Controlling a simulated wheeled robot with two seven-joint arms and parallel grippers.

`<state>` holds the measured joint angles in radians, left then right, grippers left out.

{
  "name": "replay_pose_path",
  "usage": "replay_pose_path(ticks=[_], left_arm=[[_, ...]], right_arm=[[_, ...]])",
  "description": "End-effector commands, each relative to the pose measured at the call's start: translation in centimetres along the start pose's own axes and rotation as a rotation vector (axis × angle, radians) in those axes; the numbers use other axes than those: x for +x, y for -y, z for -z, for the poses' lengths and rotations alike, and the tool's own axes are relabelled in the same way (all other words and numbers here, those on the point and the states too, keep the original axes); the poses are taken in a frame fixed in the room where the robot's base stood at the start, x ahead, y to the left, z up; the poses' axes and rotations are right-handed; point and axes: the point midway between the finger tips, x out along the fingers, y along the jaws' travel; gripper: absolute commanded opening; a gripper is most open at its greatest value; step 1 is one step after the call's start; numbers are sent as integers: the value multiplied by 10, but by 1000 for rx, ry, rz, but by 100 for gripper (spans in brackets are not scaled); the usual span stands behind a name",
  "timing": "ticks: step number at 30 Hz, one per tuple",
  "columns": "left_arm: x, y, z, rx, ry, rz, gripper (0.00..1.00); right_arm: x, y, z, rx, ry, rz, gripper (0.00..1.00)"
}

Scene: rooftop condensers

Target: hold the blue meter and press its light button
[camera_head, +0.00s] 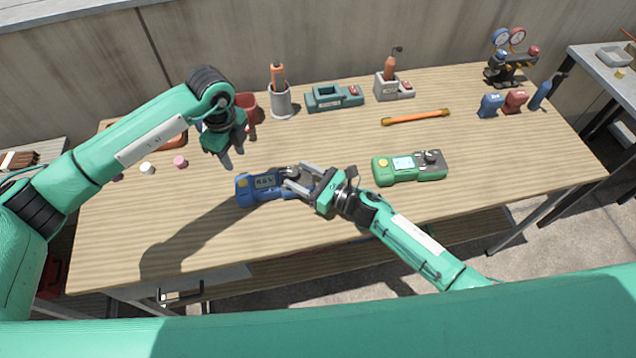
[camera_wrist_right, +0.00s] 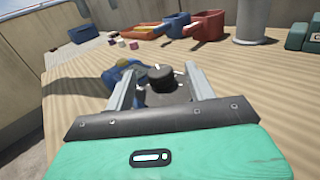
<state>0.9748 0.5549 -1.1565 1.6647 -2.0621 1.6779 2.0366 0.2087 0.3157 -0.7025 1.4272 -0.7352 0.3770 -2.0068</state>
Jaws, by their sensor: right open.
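The blue meter (camera_head: 258,190) lies on the wooden table with its grey display up and a yellow button at its left end; I cannot read which button is the light button. My right gripper (camera_head: 294,178) is open at the meter's right end, its fingers on either side of the dark dial and partly hiding it. In the right wrist view the meter (camera_wrist_right: 118,74) and its black dial show between the open fingers (camera_wrist_right: 160,88). My left gripper (camera_head: 233,157) hangs above the table, up and left of the meter, fingers pointing down, apparently apart and empty.
A green meter (camera_head: 408,168) lies right of my right gripper. Behind are a grey cup (camera_head: 282,101) with an orange-handled tool, a teal tray (camera_head: 333,98), an orange bar (camera_head: 415,117) and a red cup (camera_head: 247,104). Small caps (camera_head: 180,161) lie left. The front left table is clear.

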Motion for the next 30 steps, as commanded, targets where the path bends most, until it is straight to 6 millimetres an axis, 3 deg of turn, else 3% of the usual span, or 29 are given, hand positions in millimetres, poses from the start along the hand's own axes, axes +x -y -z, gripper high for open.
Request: replay_pose_path(ticks=[4, 14, 23, 24, 30], left_arm=[[0, 0, 0, 0, 0, 0, 36], [0, 0, 0, 0, 0, 0, 36], [0, 0, 0, 0, 0, 0, 36], [0, 0, 0, 0, 0, 0, 34], [0, 0, 0, 0, 0, 0, 0]], right_arm=[[12, 0, 0, -1, 0, -1, 56], [15, 0, 0, -1, -1, 0, 56], [15, 0, 0, -1, -1, -1, 0], [15, 0, 0, -1, -1, 0, 0], [15, 0, 0, -1, -1, -1, 0]])
